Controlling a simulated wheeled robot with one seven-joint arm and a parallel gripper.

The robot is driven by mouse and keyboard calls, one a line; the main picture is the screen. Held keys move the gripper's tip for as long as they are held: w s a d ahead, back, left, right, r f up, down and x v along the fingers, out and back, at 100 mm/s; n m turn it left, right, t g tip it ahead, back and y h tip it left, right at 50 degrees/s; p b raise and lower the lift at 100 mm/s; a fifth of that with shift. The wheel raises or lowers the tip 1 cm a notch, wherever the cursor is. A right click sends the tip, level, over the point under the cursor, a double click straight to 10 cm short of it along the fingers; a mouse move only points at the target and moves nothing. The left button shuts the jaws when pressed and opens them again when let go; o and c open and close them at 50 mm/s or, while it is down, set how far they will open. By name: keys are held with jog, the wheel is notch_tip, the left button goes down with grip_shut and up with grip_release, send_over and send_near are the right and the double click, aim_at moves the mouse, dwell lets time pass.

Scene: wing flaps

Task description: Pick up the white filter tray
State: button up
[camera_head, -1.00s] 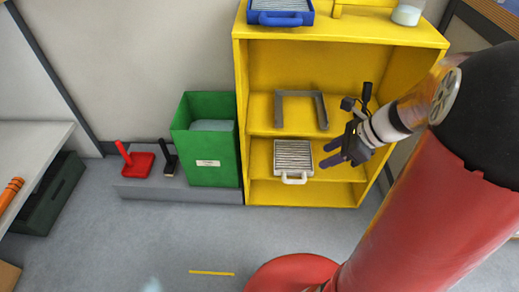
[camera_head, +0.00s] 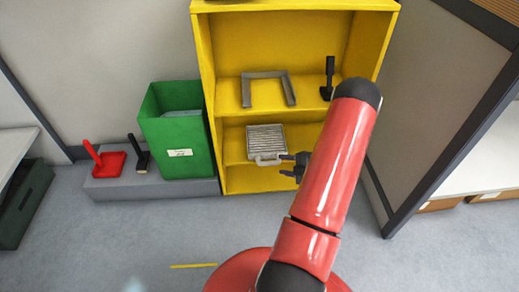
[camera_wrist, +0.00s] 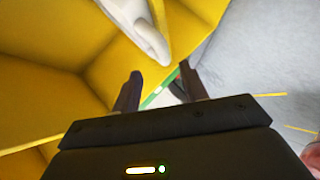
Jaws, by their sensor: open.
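The white filter tray (camera_head: 266,138) has grey slats and a white handle at its front edge. It sits on the lower shelf of the yellow shelf unit (camera_head: 207,75), with the handle at the shelf's front. My gripper (camera_head: 284,165) is open and empty, just right of the handle, its fingers pointing left. In the wrist view, the white handle (camera_wrist: 148,38) shows large and close, just beyond my open fingers (camera_wrist: 160,84). It is not between them. Part of my wrist is hidden behind my red arm in the head view.
A grey U-shaped frame (camera_head: 268,77) and a black-handled tool (camera_head: 328,78) are on the shelf above. A green bin (camera_head: 180,140) stands left of the unit, beside a red-handled tool (camera_head: 105,160) and a black one (camera_head: 138,154). A grey partition (camera_head: 440,100) stands to the right.

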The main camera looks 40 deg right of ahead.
aim_at(273, 164)
jog(key=x, duration=0.3)
jog(key=b+x, duration=0.1)
jog(key=x, duration=0.2)
jog(key=shift+f, duration=0.4)
jog(key=shift+c, duration=0.2)
grip_shut()
